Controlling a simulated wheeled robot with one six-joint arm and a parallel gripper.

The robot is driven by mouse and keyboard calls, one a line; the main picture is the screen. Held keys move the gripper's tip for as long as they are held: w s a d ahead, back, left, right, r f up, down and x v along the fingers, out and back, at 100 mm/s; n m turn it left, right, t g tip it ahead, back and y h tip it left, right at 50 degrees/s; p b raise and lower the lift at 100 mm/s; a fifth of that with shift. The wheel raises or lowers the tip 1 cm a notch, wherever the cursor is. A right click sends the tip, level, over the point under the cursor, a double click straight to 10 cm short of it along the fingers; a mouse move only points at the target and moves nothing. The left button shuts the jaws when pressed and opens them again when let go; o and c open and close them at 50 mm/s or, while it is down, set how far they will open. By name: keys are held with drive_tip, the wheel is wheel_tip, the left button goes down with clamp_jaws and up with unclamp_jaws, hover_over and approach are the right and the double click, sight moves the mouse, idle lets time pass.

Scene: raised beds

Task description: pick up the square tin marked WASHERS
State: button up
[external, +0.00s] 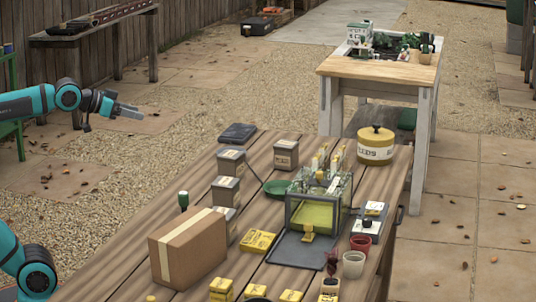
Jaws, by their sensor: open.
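Several grey square tins with small labels stand on the wooden table. One tin (286,155) is near the far edge, another tin (231,163) is left of it, and a third tin (226,191) is nearer, with one more partly hidden behind the cardboard box. The labels are too small to read, so I cannot tell which is marked WASHERS. My gripper (128,110) is open and empty, at the left, beyond the table's left edge and well apart from the tins.
The cardboard box (187,248) stands at the front left of the table (150,227). A glass case (320,205) stands right of the tins, with a green dish (276,187) between. A yellow SEEDS tin (376,147) is at the far right. A dark flat object (237,133) lies at the far corner.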

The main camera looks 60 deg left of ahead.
drive_tip(key=w+d+f+g, duration=0.3)
drive_tip(key=w+d+g, duration=0.1)
drive_tip(key=w+g, duration=0.25)
drive_tip(key=g, duration=0.7)
hover_over(184, 192)
wheel_tip(184, 192, down, 4)
drive_tip(key=shift+m+y, duration=0.4)
wheel_tip(184, 192, down, 17)
drive_tip(key=shift+s+d+f, duration=0.1)
drive_tip(key=shift+s, duration=0.05)
drive_tip(key=shift+c, duration=0.4)
drive_tip(key=c, duration=1)
